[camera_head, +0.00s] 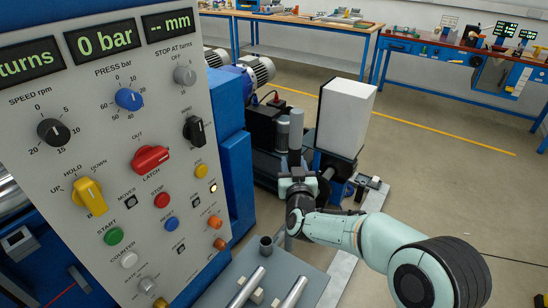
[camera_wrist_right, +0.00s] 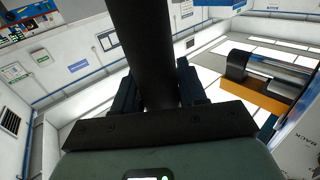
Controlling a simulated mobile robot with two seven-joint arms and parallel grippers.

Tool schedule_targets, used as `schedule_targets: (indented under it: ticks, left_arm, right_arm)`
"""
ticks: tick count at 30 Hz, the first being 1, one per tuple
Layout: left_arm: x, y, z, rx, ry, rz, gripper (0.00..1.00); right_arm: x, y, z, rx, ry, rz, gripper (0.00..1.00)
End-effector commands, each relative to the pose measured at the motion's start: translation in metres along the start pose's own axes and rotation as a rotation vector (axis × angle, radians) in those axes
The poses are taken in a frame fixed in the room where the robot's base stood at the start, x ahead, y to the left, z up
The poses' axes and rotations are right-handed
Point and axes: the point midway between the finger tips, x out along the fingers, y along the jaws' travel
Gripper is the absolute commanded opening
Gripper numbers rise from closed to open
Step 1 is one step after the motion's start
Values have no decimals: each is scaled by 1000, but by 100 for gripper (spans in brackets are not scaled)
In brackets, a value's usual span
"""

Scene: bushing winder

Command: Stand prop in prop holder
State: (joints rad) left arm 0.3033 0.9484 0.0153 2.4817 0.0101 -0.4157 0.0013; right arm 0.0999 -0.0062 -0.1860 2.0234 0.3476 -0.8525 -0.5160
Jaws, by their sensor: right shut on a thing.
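My right gripper (camera_head: 297,178) is shut on a dark bar, which seems to be the prop (camera_wrist_right: 157,60). In the right wrist view the bar runs up between the two fingers. In the head view the gripper hides its middle, and I cannot tell its ends from the grey cylinders behind. A short, hollow, upright grey tube (camera_head: 266,246), possibly the prop holder, stands at the back of the grey plate, below and left of the gripper. The prop is apart from this tube as far as I see. My left gripper is not in view.
The control panel (camera_head: 130,150) fills the left. Two metal rods (camera_head: 293,291) and small pale blocks (camera_head: 257,296) lie on the grey plate (camera_head: 315,285). A white box (camera_head: 346,117) stands behind the gripper. Open floor (camera_head: 440,190) lies to the right.

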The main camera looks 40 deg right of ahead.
Motion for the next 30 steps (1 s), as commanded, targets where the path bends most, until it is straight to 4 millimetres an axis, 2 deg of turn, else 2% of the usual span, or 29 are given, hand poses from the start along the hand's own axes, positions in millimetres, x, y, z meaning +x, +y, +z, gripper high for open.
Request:
schedule_targets:
  ticks: [17, 30]
  left_arm:
    - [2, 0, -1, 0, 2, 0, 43]
    - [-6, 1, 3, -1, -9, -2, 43]
  right_arm:
    - [-2, 0, -2, 2, 8, 1, 0]
    - [17, -24, -4, 2, 7, -1, 0]
